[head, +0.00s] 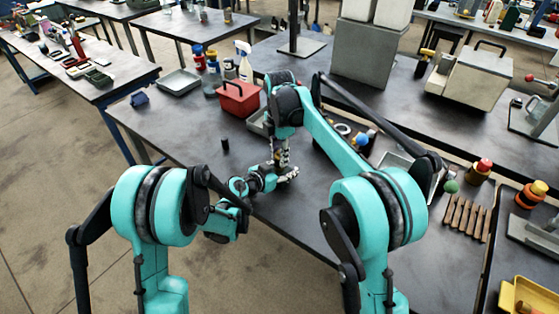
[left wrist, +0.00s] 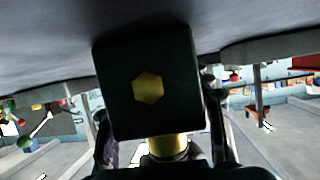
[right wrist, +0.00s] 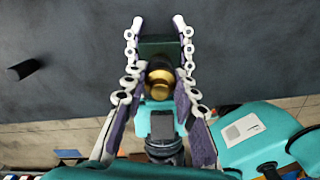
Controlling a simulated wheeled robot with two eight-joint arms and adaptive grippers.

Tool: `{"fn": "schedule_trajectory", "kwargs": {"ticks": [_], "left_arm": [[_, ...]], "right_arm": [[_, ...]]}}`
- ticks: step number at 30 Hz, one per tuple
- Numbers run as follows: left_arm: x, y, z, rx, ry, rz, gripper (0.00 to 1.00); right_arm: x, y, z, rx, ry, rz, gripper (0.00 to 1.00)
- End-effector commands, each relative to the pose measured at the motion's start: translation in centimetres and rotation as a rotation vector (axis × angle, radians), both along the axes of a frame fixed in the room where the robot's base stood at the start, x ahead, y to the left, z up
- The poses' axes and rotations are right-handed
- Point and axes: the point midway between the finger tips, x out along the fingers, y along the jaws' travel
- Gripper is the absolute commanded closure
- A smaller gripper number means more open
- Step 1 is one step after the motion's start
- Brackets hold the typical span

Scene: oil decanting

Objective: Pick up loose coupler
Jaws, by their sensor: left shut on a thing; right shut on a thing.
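A dark green block with a brass hexagon on its face (left wrist: 148,87) fills the middle of the left wrist view, with a brass fitting (left wrist: 168,148) just under it. In the right wrist view, the fingers of my right gripper (right wrist: 159,40) are closed around the green block (right wrist: 158,47), with the round brass part (right wrist: 160,79) between them. My left gripper (left wrist: 163,135) has its fingers on both sides of the brass fitting. In the head view both grippers meet low at the table, and the arms hide most of the held parts. I cannot tell which part is the coupler.
A small black cylinder (head: 225,144) stands alone on the dark table; it also shows in the right wrist view (right wrist: 24,70). A red toolbox (head: 239,101), a spray bottle (head: 244,66) and a grey tray (head: 179,82) are farther back. Wooden strips (head: 466,217) lie at right.

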Motion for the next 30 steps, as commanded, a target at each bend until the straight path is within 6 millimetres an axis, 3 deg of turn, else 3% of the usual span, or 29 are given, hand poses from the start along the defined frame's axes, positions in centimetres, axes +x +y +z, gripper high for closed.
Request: {"fn": "schedule_trajectory", "kwargs": {"ticks": [5,8,15,21,30], "left_arm": [[0.0,0.0,0.0,0.0,0.0,0.0,0.98],[0.0,0.0,0.0,0.0,0.0,0.0,0.98],[0.0,0.0,0.0,0.001,-0.001,0.0,0.98],[0.0,0.0,0.0,0.0,0.0,0.0,0.98],[0.0,0.0,0.0,0.0,0.0,0.0,0.98]], "right_arm": [[0.0,0.0,0.3,0.0,0.0,0.0,1.0],[0.0,0.0,1.5,0.0,0.0,0.0,1.0],[0.0,0.0,6.4,0.0,0.0,0.0,1.0],[0.0,0.0,9.3,0.0,0.0,0.0,1.0],[0.0,0.0,10.0,0.0,0.0,0.0,1.0]]}}
